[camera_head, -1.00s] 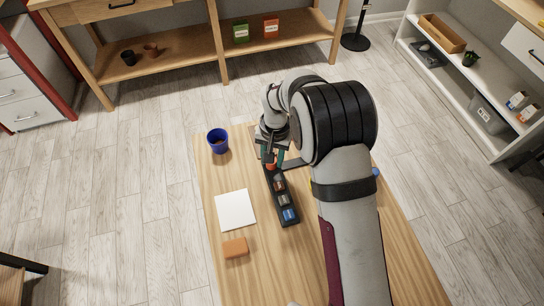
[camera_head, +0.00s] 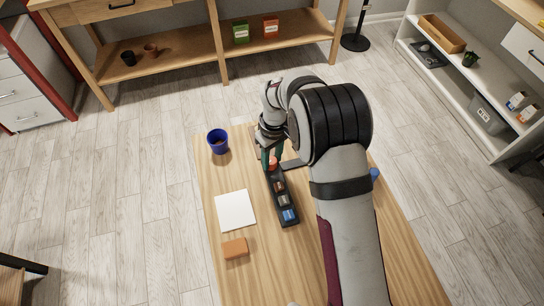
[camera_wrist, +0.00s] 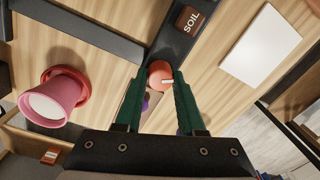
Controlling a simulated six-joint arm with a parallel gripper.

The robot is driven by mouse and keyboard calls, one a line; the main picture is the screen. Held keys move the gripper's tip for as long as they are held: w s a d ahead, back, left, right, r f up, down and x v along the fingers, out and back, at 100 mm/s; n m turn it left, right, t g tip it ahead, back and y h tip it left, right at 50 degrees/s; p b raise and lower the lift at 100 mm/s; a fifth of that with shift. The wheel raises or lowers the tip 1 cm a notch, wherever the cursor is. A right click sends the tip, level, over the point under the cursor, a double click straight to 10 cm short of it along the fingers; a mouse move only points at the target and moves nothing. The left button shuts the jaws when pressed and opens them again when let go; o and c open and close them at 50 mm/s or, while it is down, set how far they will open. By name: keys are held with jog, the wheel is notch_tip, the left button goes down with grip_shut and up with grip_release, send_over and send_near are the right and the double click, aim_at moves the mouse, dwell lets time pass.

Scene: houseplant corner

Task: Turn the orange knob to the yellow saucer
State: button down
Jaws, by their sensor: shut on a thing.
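The orange knob (camera_wrist: 160,74) is round, with a small pale mark on its face, and sits at the end of a dark strip (camera_wrist: 181,43). My gripper (camera_wrist: 161,82) is shut on the knob, one green finger on each side. In the head view my gripper (camera_head: 270,157) points down at the far end of the strip, and the knob (camera_head: 272,164) shows partly between the fingers. A pink pot (camera_wrist: 58,99) in a red saucer (camera_wrist: 84,79) stands left in the wrist view. I cannot make out a yellow saucer in either current view.
A brown tile marked SOIL (camera_wrist: 188,20) lies on the strip. A dark bar (camera_head: 296,164) runs right from the strip. A blue pot (camera_head: 217,141), white sheet (camera_head: 235,210) and orange block (camera_head: 235,248) stand left of it. A small purple thing (camera_wrist: 146,101) is mostly hidden by a finger.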

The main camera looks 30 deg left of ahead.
aim_at(273, 158)
jog(key=shift+n, duration=1.7)
jog(key=c, duration=0.5)
grip_release()
jog(key=r, duration=1.5)
jog(key=shift+w+r, duration=0.35)
jog(key=shift+r, duration=0.05)
